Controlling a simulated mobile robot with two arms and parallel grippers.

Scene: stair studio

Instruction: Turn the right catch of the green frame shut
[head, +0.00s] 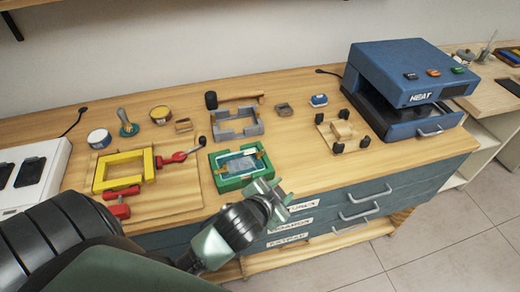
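The green frame (229,184) lies on the workbench near its front edge, with a grey-blue panel (238,166) inside it. A small brass-coloured right catch (261,154) sits at the frame's right side. Its exact angle is too small to tell. Another brass-coloured piece shows at the left side. My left gripper (286,192) is just right of and in front of the frame, near the bench edge. Its fingers look apart with nothing between them, and it does not appear to touch the catch. My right gripper is not in view.
A yellow frame with red clamps (122,154) stands left on a wooden board. A grey frame (238,134) and a mallet (235,99) lie behind. A wooden fixture with black knobs (342,131) and a blue heat press (400,75) stand right. Bench between is clear.

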